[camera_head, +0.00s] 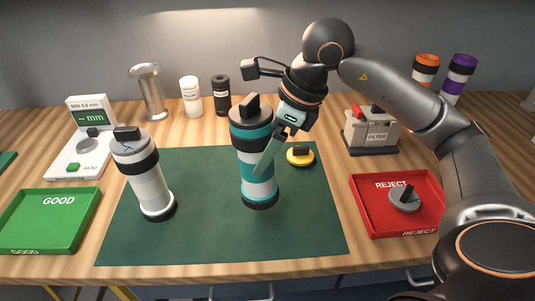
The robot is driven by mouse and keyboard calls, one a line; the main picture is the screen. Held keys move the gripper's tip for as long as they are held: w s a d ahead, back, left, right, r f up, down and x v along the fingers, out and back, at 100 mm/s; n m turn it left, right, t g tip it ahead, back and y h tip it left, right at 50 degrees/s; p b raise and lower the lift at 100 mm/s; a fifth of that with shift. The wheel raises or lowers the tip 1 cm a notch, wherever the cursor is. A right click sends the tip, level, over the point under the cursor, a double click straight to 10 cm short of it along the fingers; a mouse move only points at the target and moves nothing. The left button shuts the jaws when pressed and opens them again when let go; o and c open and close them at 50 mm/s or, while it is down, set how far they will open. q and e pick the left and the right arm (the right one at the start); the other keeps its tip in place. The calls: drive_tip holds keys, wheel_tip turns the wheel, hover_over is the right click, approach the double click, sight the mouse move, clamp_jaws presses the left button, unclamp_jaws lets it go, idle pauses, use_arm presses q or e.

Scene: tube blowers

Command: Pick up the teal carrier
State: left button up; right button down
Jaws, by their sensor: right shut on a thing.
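The teal carrier (258,187) is a cylinder with teal, white and black bands and a black knob on top. It stands upright, or nearly so, over the middle of the dark green mat (207,240). My right gripper (270,152) comes down from the upper right and is shut on the teal carrier at its right side. Part of the carrier's right side is hidden behind the gripper. I cannot tell whether the carrier's base touches the mat. My left gripper is not in view.
A white and black carrier (150,185) stands on the mat's left. A yellow disc (300,158) lies at the mat's back right. A green GOOD tray (50,203) is left; a red REJECT tray (365,208) holding a grey knobbed disc (401,201) is right. A filter box (374,134) stands behind.

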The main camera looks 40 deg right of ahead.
sight(267, 140)
drive_tip(key=r, duration=0.1)
drive_tip(key=s+a+r, duration=0.2)
drive_tip(key=r, duration=0.1)
drive_tip(key=s+a+r, duration=0.3)
drive_tip(key=s+a, duration=0.2)
drive_tip(key=s, duration=0.2)
drive_tip(key=shift+s+a+r+p, duration=0.15)
drive_tip(key=shift+a+r+p, duration=0.15)
drive_tip(key=shift+p, duration=0.1)
